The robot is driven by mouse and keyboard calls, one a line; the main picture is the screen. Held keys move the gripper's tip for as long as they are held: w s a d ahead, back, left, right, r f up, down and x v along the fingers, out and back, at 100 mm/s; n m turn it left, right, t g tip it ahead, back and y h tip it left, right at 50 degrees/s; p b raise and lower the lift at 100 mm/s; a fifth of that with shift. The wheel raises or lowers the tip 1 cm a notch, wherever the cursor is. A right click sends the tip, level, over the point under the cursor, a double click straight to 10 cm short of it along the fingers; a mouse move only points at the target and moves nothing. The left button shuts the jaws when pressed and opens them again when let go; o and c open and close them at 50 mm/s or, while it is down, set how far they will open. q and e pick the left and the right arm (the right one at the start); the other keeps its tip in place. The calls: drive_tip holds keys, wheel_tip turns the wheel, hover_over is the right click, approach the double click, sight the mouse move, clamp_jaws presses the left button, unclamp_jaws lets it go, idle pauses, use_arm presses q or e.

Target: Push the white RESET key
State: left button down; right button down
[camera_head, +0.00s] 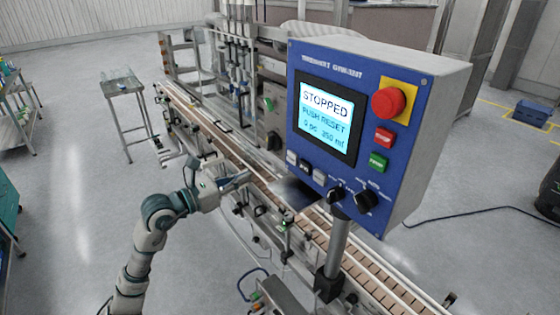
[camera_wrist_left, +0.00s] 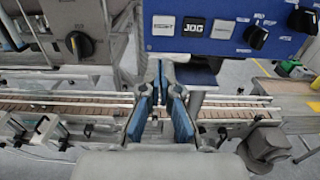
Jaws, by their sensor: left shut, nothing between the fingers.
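The control panel (camera_head: 350,75) has a blue face, and its screen (camera_head: 325,117) reads STOPPED, PUSH RESET. Below the screen is a row of small keys. The left key (camera_head: 291,157) is white; in the left wrist view this white key (camera_wrist_left: 163,25) has lettering too blurred to read surely. The black JOG key (camera_wrist_left: 194,28) is in the middle, and a pale grey key (camera_wrist_left: 222,30) is at the right. My left gripper (camera_head: 246,177) is shut and empty, left of and apart from the keys. Its blue-padded fingers (camera_wrist_left: 160,95) point toward the panel below the keys. My right gripper is out of view.
A red emergency stop (camera_head: 388,102), red and green buttons and black knobs (camera_head: 366,199) share the panel. The conveyor (camera_head: 345,255) runs below the panel and my gripper. Filler nozzles (camera_head: 238,60) stand behind. Open floor lies left.

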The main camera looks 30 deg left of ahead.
sight(291, 159)
use_arm(q)
drive_tip(key=p+x, duration=0.1)
drive_tip(key=x, duration=0.3)
drive_tip(key=p+x, duration=0.2)
drive_tip(key=x, duration=0.1)
drive_tip(key=p+x, duration=0.1)
drive_tip(key=x, duration=0.3)
drive_tip(key=shift+w+d+r, duration=0.15)
drive_tip(key=shift+d+r, duration=0.15)
drive_tip(key=shift+d, duration=0.15)
drive_tip(key=shift+w+a+f+p, duration=0.1)
drive_tip(key=shift+w+f+p, duration=0.15)
drive_tip(key=shift+w, duration=0.3)
drive_tip(key=shift+d+r, duration=0.1)
drive_tip(key=shift+d, duration=0.15)
